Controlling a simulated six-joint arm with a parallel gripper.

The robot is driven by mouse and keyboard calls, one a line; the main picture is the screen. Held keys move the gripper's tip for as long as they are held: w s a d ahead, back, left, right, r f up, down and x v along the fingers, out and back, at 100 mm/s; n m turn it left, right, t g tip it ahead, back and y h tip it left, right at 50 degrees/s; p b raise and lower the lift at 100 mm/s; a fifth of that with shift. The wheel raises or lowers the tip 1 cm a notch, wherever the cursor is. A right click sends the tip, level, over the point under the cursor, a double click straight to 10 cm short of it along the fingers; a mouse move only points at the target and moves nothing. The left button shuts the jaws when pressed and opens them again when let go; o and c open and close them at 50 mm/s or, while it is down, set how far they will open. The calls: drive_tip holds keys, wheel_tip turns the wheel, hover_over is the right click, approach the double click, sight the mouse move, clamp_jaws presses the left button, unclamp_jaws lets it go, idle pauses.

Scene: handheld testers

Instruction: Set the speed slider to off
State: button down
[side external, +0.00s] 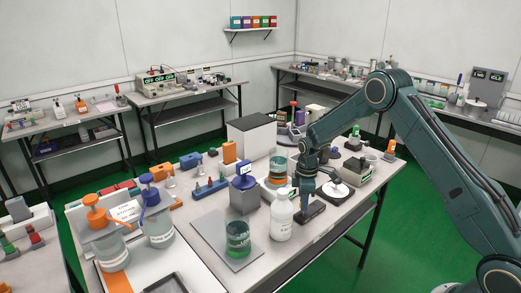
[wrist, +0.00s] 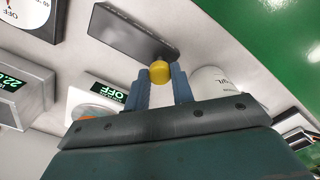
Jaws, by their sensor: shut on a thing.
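A dark grey flat block (wrist: 122,34) lies on the bench in the wrist view. In the side view, the dark block (side external: 309,213) is under my gripper (side external: 308,183). A yellow knob (wrist: 160,70) stands at one end of the block. My gripper (wrist: 161,80) has its two blue fingers on either side of the knob and is shut on it. The knob is hidden in the side view. No speed marking on the block is readable. A device with a green-lit OFF display (wrist: 108,93) lies beside the left finger.
A white bottle (side external: 281,218) stands left of my gripper, near a beaker of green liquid (side external: 238,240). A white round container (wrist: 212,88) is close to the right finger. A box with a green display (wrist: 12,84) is at the left. Green floor lies beyond the bench edge.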

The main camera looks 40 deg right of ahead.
drive_tip(key=shift+a, duration=0.25)
drive_tip(key=c, duration=1.2)
unclamp_jaws()
drive_tip(key=shift+o, duration=0.2)
drive_tip(key=shift+d+r, duration=0.1)
drive_tip(key=shift+r, duration=0.35)
wheel_tip(320, 180, up, 13)
